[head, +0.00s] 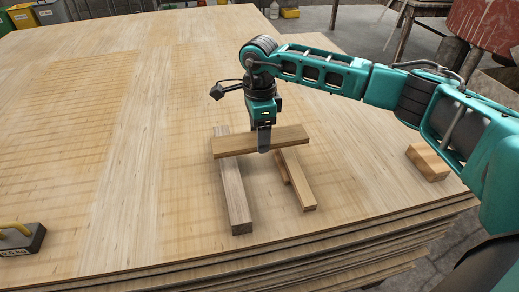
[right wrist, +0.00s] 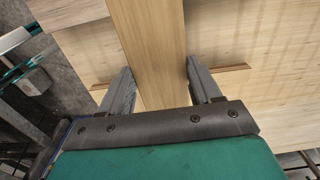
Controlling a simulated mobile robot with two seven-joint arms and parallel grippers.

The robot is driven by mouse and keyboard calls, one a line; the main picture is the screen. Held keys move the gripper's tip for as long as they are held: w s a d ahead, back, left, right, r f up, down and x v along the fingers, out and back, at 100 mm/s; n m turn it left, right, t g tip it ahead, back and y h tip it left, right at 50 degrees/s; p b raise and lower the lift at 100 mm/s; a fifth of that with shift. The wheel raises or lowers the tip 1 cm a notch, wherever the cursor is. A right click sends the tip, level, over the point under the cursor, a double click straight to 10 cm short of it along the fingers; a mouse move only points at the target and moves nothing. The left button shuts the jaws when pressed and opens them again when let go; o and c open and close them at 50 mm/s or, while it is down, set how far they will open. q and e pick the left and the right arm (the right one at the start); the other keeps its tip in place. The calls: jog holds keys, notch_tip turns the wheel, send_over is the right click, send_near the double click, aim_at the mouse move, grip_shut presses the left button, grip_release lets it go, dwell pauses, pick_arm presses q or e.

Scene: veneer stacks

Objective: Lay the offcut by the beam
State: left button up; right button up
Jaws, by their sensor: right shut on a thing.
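My right gripper (head: 264,148) is shut on a short flat wooden piece, which I take for the offcut (head: 291,137). It is held level, lying crosswise in the head view. In the right wrist view the offcut (right wrist: 150,45) runs between the two fingers (right wrist: 160,88). Below its left part is a long grey-brown beam (head: 235,195). Below its right part is a lighter wooden piece (head: 301,188), with a narrower step or second piece along its left side. My left gripper is not in view.
The wood lies on a wide veneer stack (head: 110,150) with layered front edges. A wooden block (head: 428,162) is near the right edge, by my arm. A dark weight with a yellow handle (head: 22,240) is at the front left. The left middle of the sheet is clear.

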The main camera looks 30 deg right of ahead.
jog(key=shift+f+b, duration=0.4)
jog(key=shift+f, duration=1.9)
jog(key=shift+f+b, duration=0.45)
jog(key=shift+f, duration=0.2)
jog(key=o, duration=1.1)
jog(key=shift+r, duration=0.1)
jog(key=shift+r, duration=0.25)
notch_tip(320, 180, up, 12)
jog(key=p, duration=0.3)
jog(key=shift+f, duration=0.1)
jog(key=shift+r, duration=0.45)
